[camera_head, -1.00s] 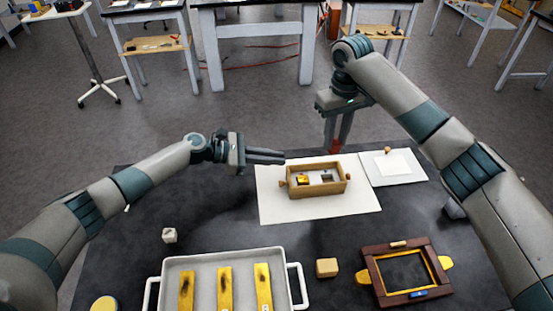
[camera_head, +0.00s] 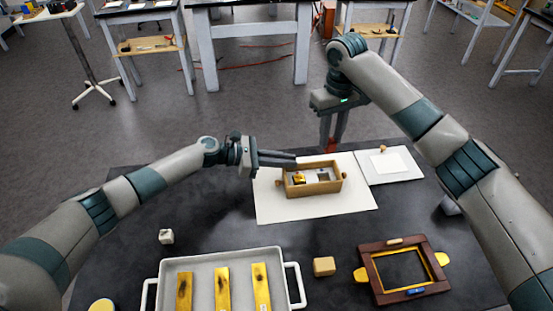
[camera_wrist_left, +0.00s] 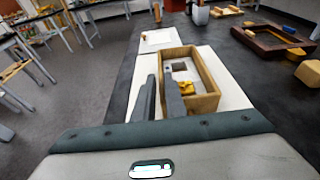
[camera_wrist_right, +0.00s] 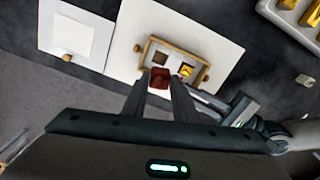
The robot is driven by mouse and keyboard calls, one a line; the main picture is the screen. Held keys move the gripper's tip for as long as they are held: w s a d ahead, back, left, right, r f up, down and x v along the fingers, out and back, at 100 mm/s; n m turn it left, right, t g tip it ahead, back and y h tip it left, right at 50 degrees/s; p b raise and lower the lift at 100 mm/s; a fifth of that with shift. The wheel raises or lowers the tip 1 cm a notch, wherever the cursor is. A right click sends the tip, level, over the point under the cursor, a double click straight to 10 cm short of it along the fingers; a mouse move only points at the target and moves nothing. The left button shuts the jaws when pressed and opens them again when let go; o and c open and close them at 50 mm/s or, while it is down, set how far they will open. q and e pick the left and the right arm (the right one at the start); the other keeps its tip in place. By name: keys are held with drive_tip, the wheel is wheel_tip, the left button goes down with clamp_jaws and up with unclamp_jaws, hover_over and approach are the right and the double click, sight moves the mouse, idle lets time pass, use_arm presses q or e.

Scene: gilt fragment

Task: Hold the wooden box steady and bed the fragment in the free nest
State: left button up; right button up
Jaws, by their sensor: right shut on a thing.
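The wooden box (camera_head: 318,187) with end knobs lies on a white sheet. A gilt piece (camera_wrist_right: 187,71) sits in one nest. The other nest (camera_wrist_right: 162,58) looks dark and empty. My right gripper (camera_wrist_right: 159,86) is shut on a dark red fragment (camera_wrist_right: 160,76). The head view shows this fragment (camera_head: 331,146) just beyond the box's far wall; its height above the sheet is unclear. My left gripper (camera_head: 296,159) is open, its fingers at the box's far left corner. In the left wrist view its fingers (camera_wrist_left: 158,88) show a gap beside the box wall; contact is unclear.
A white card (camera_head: 389,165) lies right of the box's sheet. In front are a white tray (camera_head: 205,264) with gilt strips, a wooden block (camera_head: 324,266), a dark wooden frame (camera_head: 372,270) and a small white cube (camera_head: 166,237). Dark table around the cube is clear.

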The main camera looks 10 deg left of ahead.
sight(309, 163)
use_arm(q)
drive_tip(key=x, duration=0.7)
drive_tip(key=shift+w+d, duration=0.1)
drive_tip(key=shift+d, duration=0.25)
clamp_jaws()
use_arm(e)
drive_tip(key=shift+f, duration=0.1)
drive_tip(key=shift+s+f+m, duration=0.1)
drive_tip(key=shift+f+m, duration=1.4)
drive_tip(key=shift+f, duration=0.25)
drive_tip(key=shift+f, duration=0.1)
drive_tip(key=shift+f, duration=2.4)
